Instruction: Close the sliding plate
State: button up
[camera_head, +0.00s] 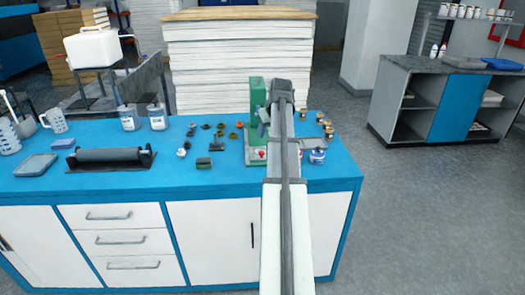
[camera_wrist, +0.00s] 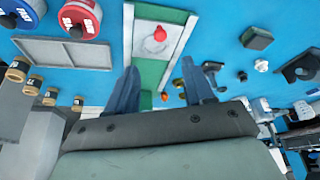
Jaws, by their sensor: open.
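A green machine (camera_head: 257,92) with a pale base stands on the blue bench, partly hidden by my arm. In the wrist view its green and white base (camera_wrist: 150,73) lies between and beyond my fingers, with a red knob (camera_wrist: 160,34) on a white part. I cannot tell for certain which part is the sliding plate or how far it is open. My gripper (camera_wrist: 159,67) is open, its two dark blue fingers spread over the base with nothing held. I cannot tell whether they touch the machine.
A grey rectangular tray (camera_wrist: 63,52) lies beside the machine, near red and blue lidded tins (camera_wrist: 80,17) and several brass-coloured pots (camera_wrist: 28,86). Small dark parts (camera_head: 204,163) and a black roller (camera_head: 108,156) are to the left. Blue bench top (camera_head: 215,184) is bare along the front.

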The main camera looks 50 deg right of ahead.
aim_at(262, 152)
jog(key=x, duration=1.2)
jog(key=shift+w+f, duration=0.1)
jog(key=shift+f, duration=0.2)
grip_shut()
